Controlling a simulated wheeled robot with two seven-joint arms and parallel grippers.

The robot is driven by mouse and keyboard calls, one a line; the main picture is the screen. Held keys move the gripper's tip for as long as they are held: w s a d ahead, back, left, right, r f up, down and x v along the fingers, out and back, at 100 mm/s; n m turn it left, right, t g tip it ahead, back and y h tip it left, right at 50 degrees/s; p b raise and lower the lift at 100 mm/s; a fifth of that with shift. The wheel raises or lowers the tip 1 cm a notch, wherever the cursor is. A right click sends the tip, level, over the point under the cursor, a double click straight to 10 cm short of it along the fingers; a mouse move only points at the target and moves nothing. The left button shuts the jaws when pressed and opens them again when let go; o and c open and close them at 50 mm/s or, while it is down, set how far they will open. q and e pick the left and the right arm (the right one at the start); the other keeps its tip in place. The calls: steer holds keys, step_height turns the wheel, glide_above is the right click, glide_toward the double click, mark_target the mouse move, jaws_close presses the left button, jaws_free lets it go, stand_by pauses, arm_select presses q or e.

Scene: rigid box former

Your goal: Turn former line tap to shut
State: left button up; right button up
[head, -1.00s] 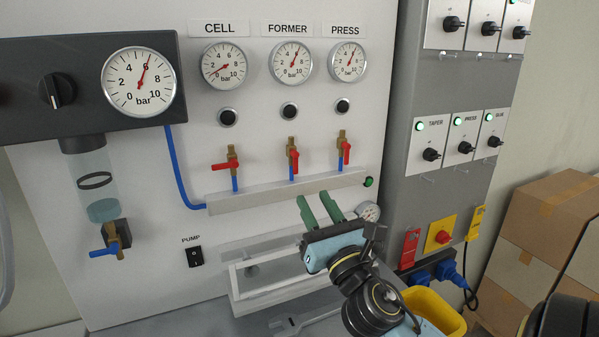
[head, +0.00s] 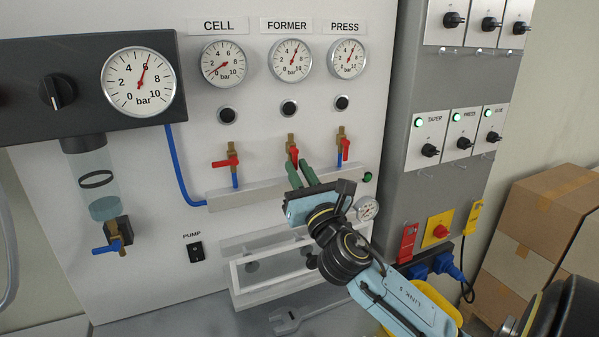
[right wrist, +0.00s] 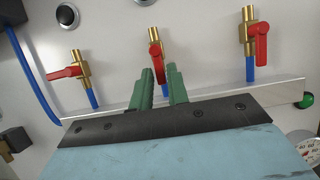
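The former line tap (head: 292,151) is a brass valve with a red handle, under the FORMER gauge (head: 291,60). Its handle points down, roughly along the blue pipe. In the right wrist view the red handle (right wrist: 155,50) shows at the tips of my green fingers. My right gripper (head: 299,166) is just below and in front of this tap, fingers pointing up at it. A narrow gap shows between the fingers, with the handle's lower end seen in it; I cannot tell whether they touch. My left gripper is not in view.
The cell tap (head: 227,162) at left has its handle sideways; the press tap (head: 343,150) at right has its handle down. A pale rail (head: 235,199) runs below the taps. A grey switch cabinet (head: 395,190) stands at right, a yellow container (head: 440,300) below.

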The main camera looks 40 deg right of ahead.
jaws_close()
